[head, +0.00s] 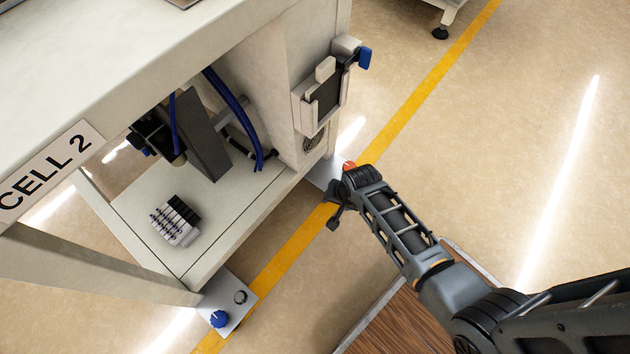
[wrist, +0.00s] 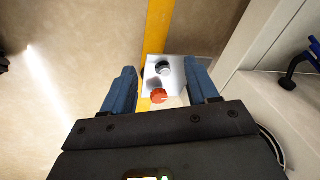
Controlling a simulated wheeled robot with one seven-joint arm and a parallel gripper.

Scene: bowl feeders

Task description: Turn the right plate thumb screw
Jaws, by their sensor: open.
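The right plate (head: 325,174) is a pale metal plate at the foot of the machine, partly hidden by my arm in the head view. It also shows in the wrist view (wrist: 177,72). Its orange-red thumb screw (wrist: 159,96) sits on the near part of the plate there, and it peeks out beside my wrist in the head view (head: 349,165). My gripper (wrist: 159,72) is open and empty. Its two blue fingers stand left and right of the plate in the wrist picture, with the screw between them in view. I see no contact; the height gap is unclear.
A dark bolt with a silver top (wrist: 163,68) stands on the same plate. Another plate with a blue knob (head: 219,318) is at the left foot. The machine's cabinet (head: 290,110) rises close by. Open floor lies right of the yellow line (head: 425,87).

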